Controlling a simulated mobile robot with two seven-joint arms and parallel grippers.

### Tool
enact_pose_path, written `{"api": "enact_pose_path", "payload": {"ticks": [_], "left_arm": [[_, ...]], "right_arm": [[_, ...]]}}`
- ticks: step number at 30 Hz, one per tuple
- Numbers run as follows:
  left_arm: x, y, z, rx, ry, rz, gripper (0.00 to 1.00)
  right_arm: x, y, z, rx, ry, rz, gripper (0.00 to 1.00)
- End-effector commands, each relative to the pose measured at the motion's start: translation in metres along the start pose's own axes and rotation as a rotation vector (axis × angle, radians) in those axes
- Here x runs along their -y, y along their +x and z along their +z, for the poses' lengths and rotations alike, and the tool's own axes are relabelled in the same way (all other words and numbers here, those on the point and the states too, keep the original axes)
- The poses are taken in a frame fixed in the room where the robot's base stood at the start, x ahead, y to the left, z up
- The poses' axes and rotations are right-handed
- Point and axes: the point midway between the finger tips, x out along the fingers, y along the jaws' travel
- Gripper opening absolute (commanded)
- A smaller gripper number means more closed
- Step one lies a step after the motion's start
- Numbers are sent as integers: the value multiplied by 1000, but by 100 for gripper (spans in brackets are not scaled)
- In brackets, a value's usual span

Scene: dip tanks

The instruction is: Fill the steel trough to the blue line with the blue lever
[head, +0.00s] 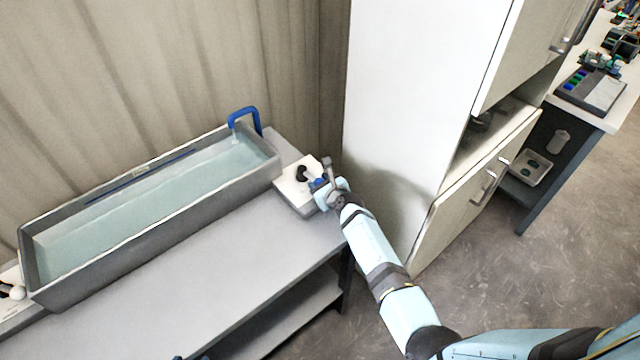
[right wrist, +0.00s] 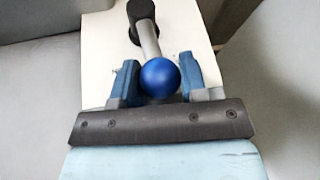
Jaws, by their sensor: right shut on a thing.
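The steel trough (head: 150,238) stands on a grey bench and holds pale clear water (head: 150,205). The blue line (head: 140,178) runs along its far inner wall, and the water surface looks close below it. A blue spout (head: 243,113) arches over the trough's right end. The blue lever (right wrist: 160,77) has a round blue knob on a grey rod from a black pivot, on a white box (head: 291,196) right of the trough. My right gripper (head: 320,184) is shut on the knob, one finger on each side; it also shows in the right wrist view (right wrist: 160,82). My left gripper is out of view.
A white cabinet (head: 420,100) stands close right of the lever box. The bench top (head: 210,270) in front of the trough is clear. A table (head: 612,118) with devices is at far right.

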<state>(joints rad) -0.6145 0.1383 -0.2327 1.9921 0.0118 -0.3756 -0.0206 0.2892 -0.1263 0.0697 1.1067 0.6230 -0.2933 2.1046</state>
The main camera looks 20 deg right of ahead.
Motion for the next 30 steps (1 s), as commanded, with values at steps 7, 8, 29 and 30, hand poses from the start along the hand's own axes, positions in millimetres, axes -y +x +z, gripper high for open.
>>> {"api": "enact_pose_path", "payload": {"ticks": [7, 8, 29, 30], "left_arm": [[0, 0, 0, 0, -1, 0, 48], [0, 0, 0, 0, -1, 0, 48], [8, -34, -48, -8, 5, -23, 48], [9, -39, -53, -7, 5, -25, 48]], "right_arm": [[-1, 0, 1, 1, 2, 1, 63], [0, 0, 0, 1, 1, 1, 64], [11, -16, 66, 3, 1, 6, 64], [13, -17, 74, 4, 0, 7, 64]]}}
